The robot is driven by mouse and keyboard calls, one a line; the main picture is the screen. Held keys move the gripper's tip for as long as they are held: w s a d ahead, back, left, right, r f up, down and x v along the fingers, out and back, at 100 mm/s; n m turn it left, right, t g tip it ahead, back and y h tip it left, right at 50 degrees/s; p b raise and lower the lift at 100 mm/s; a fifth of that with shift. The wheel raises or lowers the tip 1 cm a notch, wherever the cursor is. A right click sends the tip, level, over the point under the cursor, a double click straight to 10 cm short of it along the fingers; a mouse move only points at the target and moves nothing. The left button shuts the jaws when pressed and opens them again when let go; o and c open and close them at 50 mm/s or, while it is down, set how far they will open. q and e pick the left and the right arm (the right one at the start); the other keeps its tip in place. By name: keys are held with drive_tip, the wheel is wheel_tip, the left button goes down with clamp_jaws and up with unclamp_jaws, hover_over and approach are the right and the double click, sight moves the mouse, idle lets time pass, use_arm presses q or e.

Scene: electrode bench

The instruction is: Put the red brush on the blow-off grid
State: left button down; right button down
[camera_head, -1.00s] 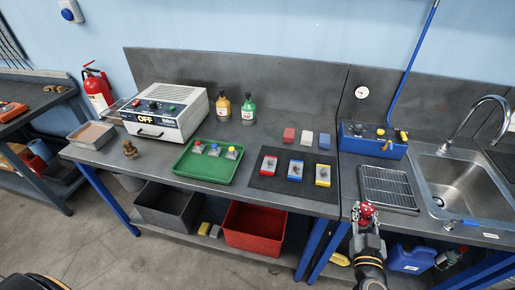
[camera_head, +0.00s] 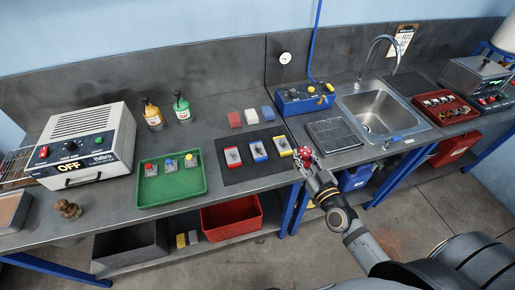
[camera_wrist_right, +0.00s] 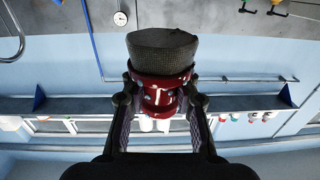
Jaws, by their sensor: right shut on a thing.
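The red brush (camera_head: 305,156) is held in my right gripper (camera_head: 308,165) at the front edge of the bench, in front of the blow-off grid. In the right wrist view the brush (camera_wrist_right: 160,90) has a red body with a dark, round, rough end. The right gripper's fingers (camera_wrist_right: 160,105) are shut on the red body from both sides. The blow-off grid (camera_head: 335,134), a dark metal grating, lies flat on the bench left of the sink, with nothing on it. My left gripper is not in view.
The blue valve box (camera_head: 305,98) stands behind the grid, and the sink (camera_head: 374,111) with its tap is to its right. Left of the grid is a black mat (camera_head: 232,177) with coloured blocks. The green tray (camera_head: 198,188) holds several small parts.

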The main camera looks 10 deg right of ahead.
drive_tip(key=w+a+f+b, duration=0.5)
drive_tip(key=w+f+b, duration=0.1)
drive_tip(key=w+a+f+b, duration=0.3)
drive_tip(key=w, duration=0.1)
drive_tip(key=shift+a, duration=0.35)
drive_tip(key=shift+f, duration=0.15)
drive_tip(key=f+b, duration=0.3)
drive_tip(key=f, duration=0.1)
drive_tip(key=shift+w+a, duration=0.35)
drive_tip(key=shift+a, duration=0.05)
